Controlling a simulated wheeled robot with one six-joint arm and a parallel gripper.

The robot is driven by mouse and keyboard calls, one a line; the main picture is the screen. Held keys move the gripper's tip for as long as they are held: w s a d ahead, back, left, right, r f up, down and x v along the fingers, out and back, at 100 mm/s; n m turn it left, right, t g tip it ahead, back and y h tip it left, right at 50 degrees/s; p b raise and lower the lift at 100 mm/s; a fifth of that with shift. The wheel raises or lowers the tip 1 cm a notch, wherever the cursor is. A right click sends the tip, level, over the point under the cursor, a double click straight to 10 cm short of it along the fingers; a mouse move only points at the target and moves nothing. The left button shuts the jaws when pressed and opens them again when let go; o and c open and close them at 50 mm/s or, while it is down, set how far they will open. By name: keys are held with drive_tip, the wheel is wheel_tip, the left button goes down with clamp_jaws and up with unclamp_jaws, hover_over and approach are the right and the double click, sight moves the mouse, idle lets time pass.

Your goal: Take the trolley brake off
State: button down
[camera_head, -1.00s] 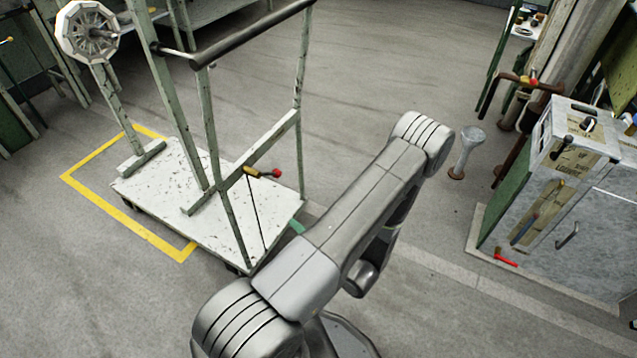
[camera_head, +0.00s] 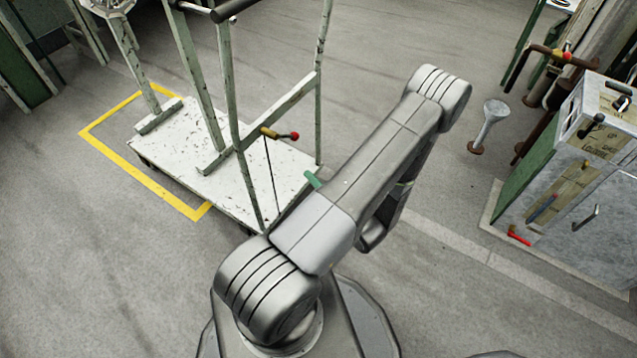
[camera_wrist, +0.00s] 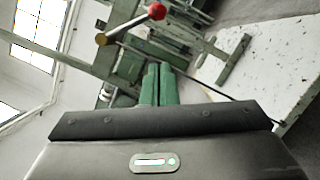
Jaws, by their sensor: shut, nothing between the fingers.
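The trolley has a white, chipped deck (camera_head: 185,150) and a pale green upright frame (camera_head: 285,110). Its brake lever (camera_head: 280,134), with a brass-coloured grip and red ball knob, sticks out from the frame's cross bar. In the wrist view the lever (camera_wrist: 130,25) shows near the top, the red knob at upper right and the brass end at lower left. My gripper (camera_wrist: 157,72) has green fingers that are shut and empty, pointing just below the lever and apart from it. In the head view only a green fingertip shows beside my arm, near the deck's right corner.
A yellow floor outline (camera_head: 130,165) runs around the deck's left side. A grey cabinet (camera_head: 590,200) with a red handle stands at the right, near a metal funnel-shaped post (camera_head: 489,125). The floor between trolley and cabinet is largely clear.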

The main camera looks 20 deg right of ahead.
drive_tip(key=w+a+r+b, duration=0.1)
drive_tip(key=w+r, duration=0.1)
drive_tip(key=w, duration=0.6)
drive_tip(key=shift+w+r, duration=0.3)
drive_tip(key=shift+r, duration=0.05)
drive_tip(key=shift+w+b, duration=0.1)
drive_tip(key=shift+b, duration=0.2)
drive_tip(key=shift+d+r+n, duration=0.2)
drive_tip(key=shift+n, duration=0.3)
